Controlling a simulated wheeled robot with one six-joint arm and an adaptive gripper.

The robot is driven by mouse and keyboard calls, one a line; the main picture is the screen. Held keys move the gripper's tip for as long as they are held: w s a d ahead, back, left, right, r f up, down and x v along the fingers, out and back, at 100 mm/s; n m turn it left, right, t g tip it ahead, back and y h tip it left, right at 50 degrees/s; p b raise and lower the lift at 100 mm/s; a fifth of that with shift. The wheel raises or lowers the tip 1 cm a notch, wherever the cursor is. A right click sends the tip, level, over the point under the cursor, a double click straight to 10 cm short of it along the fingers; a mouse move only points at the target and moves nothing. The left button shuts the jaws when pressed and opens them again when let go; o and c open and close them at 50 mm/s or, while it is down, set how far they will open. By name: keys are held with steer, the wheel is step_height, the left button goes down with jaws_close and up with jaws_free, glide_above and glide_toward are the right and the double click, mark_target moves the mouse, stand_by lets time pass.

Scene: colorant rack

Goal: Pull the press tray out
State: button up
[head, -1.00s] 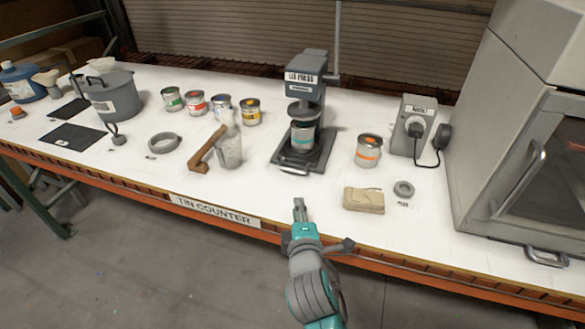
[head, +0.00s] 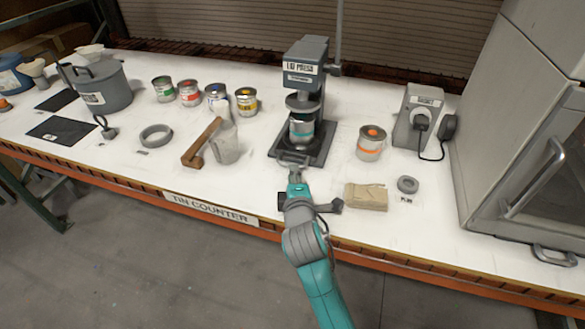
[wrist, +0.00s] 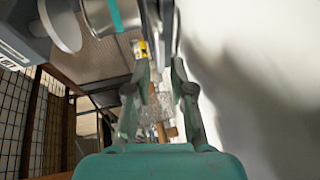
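The lid press (head: 303,80) stands on the counter. Its dark press tray (head: 312,158) sits at the base with a light handle (head: 294,158) at its front edge. A tin with a teal band (head: 301,131) stands on the tray under the press head; the tin also shows in the wrist view (wrist: 115,14). My gripper (head: 295,172) is at the tray's front edge, at the handle. In the wrist view my gripper (wrist: 160,66) has its fingers apart, with a gap between them. The tray's edge lies just beyond the fingertips; contact is hard to tell.
An orange-banded tin (head: 370,143) stands right of the press. The counter before the tray is clear.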

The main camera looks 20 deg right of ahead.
steer(key=shift+x, duration=1.85)
jaws_close()
